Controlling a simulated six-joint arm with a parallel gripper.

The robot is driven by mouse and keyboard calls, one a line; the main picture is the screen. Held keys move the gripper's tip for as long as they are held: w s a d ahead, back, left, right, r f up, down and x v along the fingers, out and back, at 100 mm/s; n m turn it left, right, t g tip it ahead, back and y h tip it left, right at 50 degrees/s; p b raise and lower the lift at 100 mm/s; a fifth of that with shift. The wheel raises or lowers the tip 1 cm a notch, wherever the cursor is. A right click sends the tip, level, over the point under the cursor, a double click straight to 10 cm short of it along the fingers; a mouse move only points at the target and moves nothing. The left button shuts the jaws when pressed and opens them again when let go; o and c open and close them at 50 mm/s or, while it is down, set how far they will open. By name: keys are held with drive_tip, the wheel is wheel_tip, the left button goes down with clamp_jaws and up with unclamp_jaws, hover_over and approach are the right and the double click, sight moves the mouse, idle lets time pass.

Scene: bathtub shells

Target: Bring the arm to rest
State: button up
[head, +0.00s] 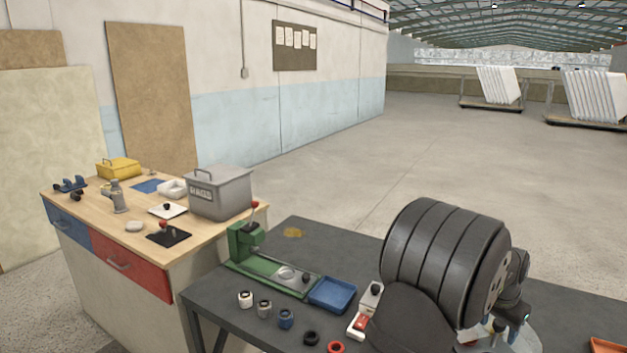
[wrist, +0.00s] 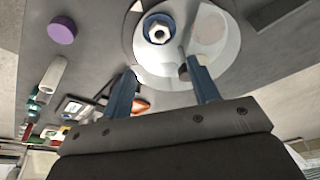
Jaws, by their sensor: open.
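My gripper (wrist: 161,68) is open in the wrist view, with its two blue fingers apart and nothing between them. The fingers point at a round white dish (wrist: 222,72), which holds a blue and white ring-shaped piece (wrist: 159,29). I cannot tell the height of the fingertips over the dish. In the head view my gripper (head: 519,327) is at the lower right, partly hidden behind my dark arm. A bit of the pale round dish (head: 528,343) shows below it.
The dark table (head: 330,240) holds a green fixture (head: 270,268), a blue tray (head: 332,294) and several small rings along its front. An orange tray (head: 606,346) is at the right edge. A wooden bench (head: 95,207) with a grey box (head: 220,193) stands left. The table's back left is mostly clear.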

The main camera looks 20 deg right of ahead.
drive_tip(key=x, duration=1.3)
drive_tip(key=shift+a, duration=0.15)
drive_tip(key=r, duration=0.5)
drive_tip(key=shift+s+r, duration=0.1)
drive_tip(key=shift+s, duration=0.2)
drive_tip(key=s+r, duration=0.7)
drive_tip(key=s, duration=0.4)
drive_tip(key=w+a+f+n+t, duration=0.1)
drive_tip(key=w+a+n, duration=0.5)
drive_tip(key=w+a, duration=2)
drive_tip(key=w, duration=0.4)
drive_tip(key=shift+a+y, duration=0.25)
drive_tip(key=shift+y, duration=0.15)
drive_tip(key=shift+s+d, duration=0.1)
drive_tip(key=s+d+m, duration=0.3)
drive_tip(key=s+d, duration=1.1)
drive_tip(key=d, duration=0.2)
drive_tip(key=shift+d, duration=0.25)
drive_tip(key=shift+r, duration=0.1)
